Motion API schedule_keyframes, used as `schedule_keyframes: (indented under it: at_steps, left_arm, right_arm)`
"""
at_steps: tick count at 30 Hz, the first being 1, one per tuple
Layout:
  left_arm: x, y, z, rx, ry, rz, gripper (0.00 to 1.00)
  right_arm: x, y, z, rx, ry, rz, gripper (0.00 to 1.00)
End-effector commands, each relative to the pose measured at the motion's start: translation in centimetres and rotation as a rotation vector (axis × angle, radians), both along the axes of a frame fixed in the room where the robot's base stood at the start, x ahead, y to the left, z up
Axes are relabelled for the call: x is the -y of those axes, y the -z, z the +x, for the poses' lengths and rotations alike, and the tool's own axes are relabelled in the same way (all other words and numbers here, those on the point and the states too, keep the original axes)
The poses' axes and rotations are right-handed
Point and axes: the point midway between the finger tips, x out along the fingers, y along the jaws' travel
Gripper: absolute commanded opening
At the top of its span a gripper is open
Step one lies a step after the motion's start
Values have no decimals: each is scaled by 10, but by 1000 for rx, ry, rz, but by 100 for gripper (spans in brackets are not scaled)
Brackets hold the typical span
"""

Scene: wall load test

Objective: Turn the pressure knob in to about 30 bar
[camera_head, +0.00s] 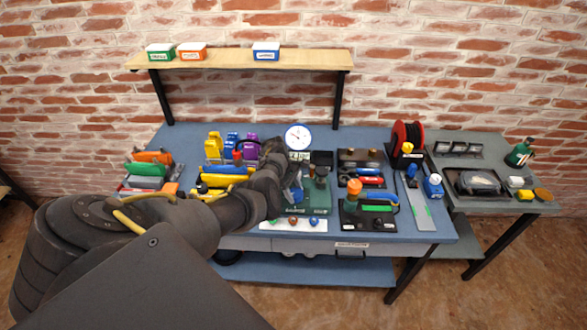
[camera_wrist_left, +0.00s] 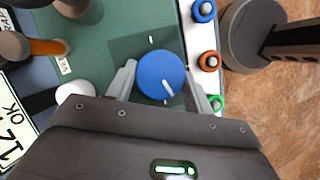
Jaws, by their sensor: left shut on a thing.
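The blue pressure knob (camera_wrist_left: 158,72) with a white pointer line sits on a green plate (camera_wrist_left: 105,40) in the left wrist view. My left gripper (camera_wrist_left: 160,82) has one finger on each side of the knob and is shut on it. The pointer line slants to the lower right. In the head view the knob (camera_head: 297,195) is partly covered by my left gripper (camera_head: 290,190). The round white pressure gauge (camera_head: 298,137) stands upright behind it; its needle is too small to read. My right gripper does not show.
A white strip (camera_head: 285,225) with coloured buttons lies at the bench front; the buttons also show beside the knob in the left wrist view. Coloured tools stand left, a tool tray (camera_head: 368,215) right. A wooden shelf (camera_head: 225,60) with small boxes is above.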

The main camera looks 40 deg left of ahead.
Motion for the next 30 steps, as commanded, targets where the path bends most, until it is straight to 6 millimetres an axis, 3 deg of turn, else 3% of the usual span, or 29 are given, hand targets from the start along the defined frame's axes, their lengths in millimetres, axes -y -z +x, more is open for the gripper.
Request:
schedule_keyframes:
  at_steps: [30]
  left_arm:
    - [3,6,3,-7,965,-6,29]
  right_arm:
    - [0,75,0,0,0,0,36]
